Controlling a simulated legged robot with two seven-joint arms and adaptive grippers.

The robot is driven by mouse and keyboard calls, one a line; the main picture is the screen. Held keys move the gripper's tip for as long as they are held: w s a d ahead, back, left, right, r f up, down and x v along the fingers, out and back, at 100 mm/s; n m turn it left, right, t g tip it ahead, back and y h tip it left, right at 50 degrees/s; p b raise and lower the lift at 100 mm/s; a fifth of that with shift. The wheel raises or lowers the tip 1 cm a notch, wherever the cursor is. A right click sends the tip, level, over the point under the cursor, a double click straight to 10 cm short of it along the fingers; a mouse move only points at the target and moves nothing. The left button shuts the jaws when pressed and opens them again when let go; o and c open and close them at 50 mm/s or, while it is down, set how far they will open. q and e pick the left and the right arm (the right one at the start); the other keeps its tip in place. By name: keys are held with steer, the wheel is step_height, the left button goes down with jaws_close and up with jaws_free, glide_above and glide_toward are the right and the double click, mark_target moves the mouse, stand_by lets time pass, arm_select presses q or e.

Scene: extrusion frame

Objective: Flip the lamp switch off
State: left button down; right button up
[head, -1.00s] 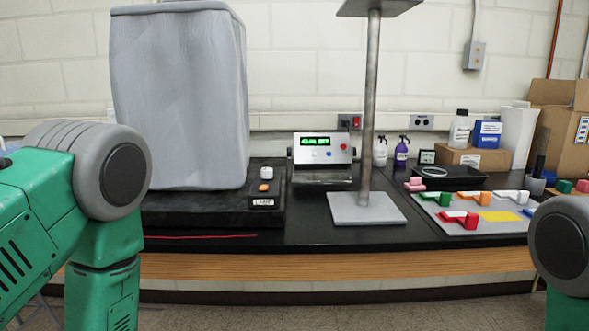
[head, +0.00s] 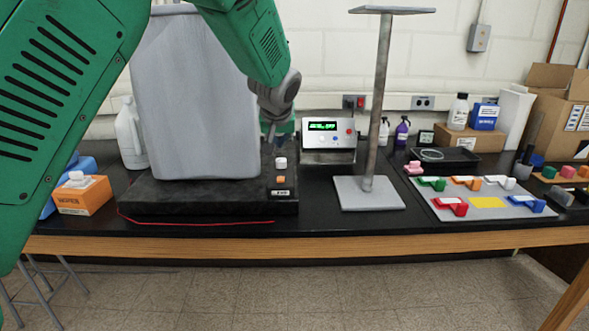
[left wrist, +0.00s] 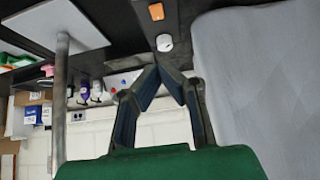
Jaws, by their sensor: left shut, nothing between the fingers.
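The lamp switch box is a small dark panel at the right end of a black base. It carries an orange switch (head: 280,179), a white knob (head: 280,163) and a white label (head: 281,193) too small to read surely. My left gripper (head: 274,143) hangs just above and behind the white knob, fingers pointing down. In the left wrist view the gripper (left wrist: 163,70) has its fingertips together and empty, close to the white knob (left wrist: 164,42); the orange switch (left wrist: 156,11) lies beyond it. Contact with the knob cannot be told. My right gripper is out of view.
A large grey covered block (head: 190,110) stands on the black base (head: 160,200), left of the switches. A metal meter (head: 328,143) and a post on a grey plate (head: 368,195) stand to the right. A board (head: 440,206) with coloured clamps lies further right.

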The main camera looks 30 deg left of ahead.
arm_select(q)
steer(key=p, duration=0.1)
glide_above(280, 178)
steer(key=f, duration=0.8)
steer(key=shift+s+d+f, duration=0.35)
steer(key=shift+s+d, duration=0.05)
steer(key=shift+s+a+f+p, duration=0.1)
steer(key=shift+f+p, duration=0.1)
steer(key=shift+f, duration=0.45)
steer(key=shift+s+f+p, duration=0.1)
steer(key=shift+f+p, duration=0.05)
steer(key=shift+f, duration=0.45)
steer(key=shift+s+f, duration=0.1)
steer(key=shift+f, duration=0.3)
steer(key=shift+d, duration=0.45)
